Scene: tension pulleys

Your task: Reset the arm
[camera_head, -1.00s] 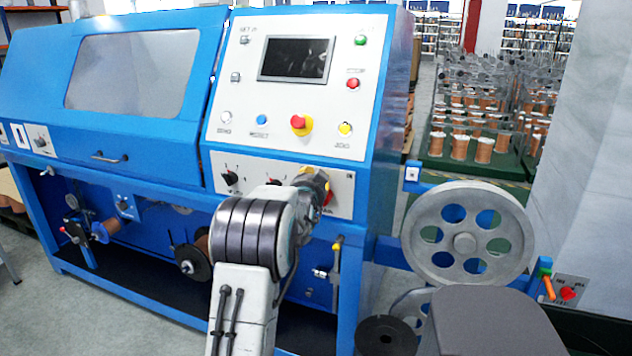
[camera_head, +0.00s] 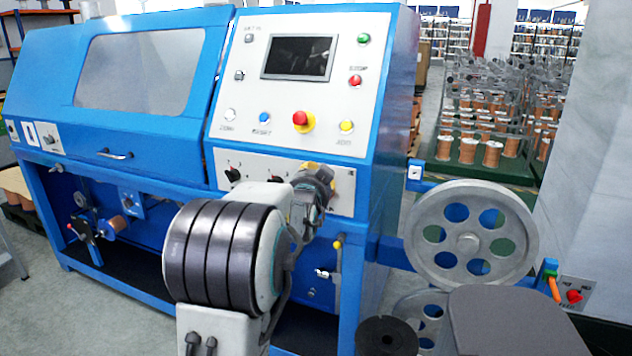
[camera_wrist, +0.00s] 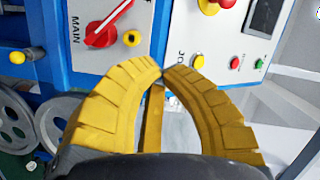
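My arm rises in front of the blue machine (camera_head: 120,160) in the head view, its dark banded joint near the picture's middle. My gripper (camera_wrist: 162,72) shows in the wrist view as two curved yellow fingers with their tips meeting. Nothing shows between the tips, so it is shut and empty. In the head view it is mostly hidden behind my wrist, with a bit of yellow in front of the lower switch panel (camera_head: 343,190). In the wrist view, a red MAIN switch (camera_wrist: 103,35) lies beyond the fingers, upper left. I cannot tell any contact with the panel.
The control panel has a screen (camera_head: 297,58), a red emergency button (camera_head: 302,121) and several coloured buttons. A large grey pulley wheel (camera_head: 425,232) stands at the right, with a black spool (camera_head: 387,337) below it. Racks of copper spools (camera_head: 490,152) stand behind. Grey floor is open at left.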

